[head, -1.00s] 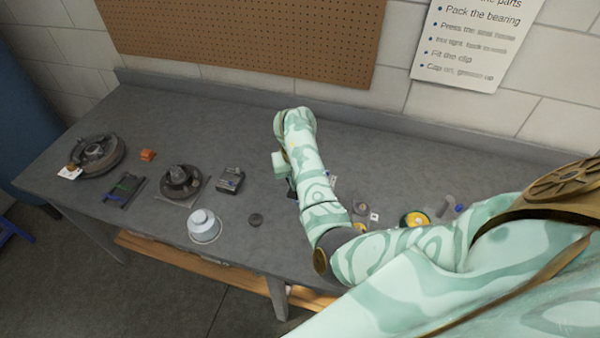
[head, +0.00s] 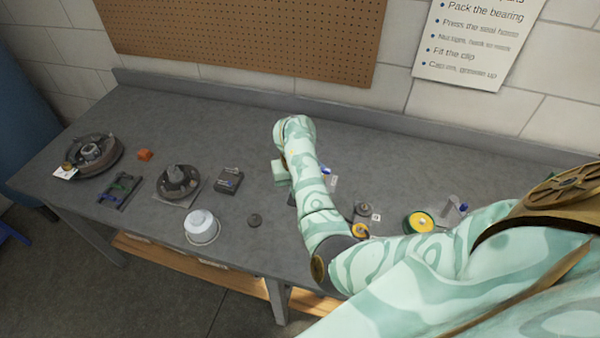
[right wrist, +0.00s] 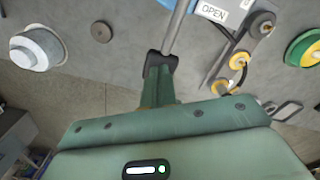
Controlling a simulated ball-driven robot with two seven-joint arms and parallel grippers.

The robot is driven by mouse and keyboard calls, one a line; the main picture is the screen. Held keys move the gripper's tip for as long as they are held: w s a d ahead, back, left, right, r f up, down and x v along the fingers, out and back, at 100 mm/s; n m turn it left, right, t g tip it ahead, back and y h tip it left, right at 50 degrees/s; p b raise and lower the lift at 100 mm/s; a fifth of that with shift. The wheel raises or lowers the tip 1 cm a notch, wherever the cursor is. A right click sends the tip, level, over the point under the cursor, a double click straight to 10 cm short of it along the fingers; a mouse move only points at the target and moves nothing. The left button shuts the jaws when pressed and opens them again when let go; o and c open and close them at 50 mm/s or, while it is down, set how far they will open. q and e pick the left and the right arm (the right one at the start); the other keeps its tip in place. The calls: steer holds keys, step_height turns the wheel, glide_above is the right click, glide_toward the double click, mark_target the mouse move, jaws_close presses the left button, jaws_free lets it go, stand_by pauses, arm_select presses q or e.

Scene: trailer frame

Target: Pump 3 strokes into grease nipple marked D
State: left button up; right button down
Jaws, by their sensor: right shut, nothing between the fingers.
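No grease nipple and no letter D can be made out in either view. My right arm reaches over the bench in the head view, with its gripper mostly hidden by the forearm. The right wrist view shows my right gripper (right wrist: 160,64) shut and empty, with dark fingertips. A grey rod (right wrist: 178,28) runs upward beside the fingertips; whether they touch it I cannot tell. A hub on a plate (head: 178,182) and a larger round hub with a white tag (head: 96,151) stand on the left of the bench. My left gripper is not in view.
An OPEN label (right wrist: 212,12) lies near the rod. The back middle is clear.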

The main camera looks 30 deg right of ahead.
steer(key=shift+f, duration=0.35)
step_height(320, 180, up, 12)
steer(key=p, duration=1)
steer(key=shift+w+d+p, duration=0.3)
steer(key=shift+d+p, duration=0.05)
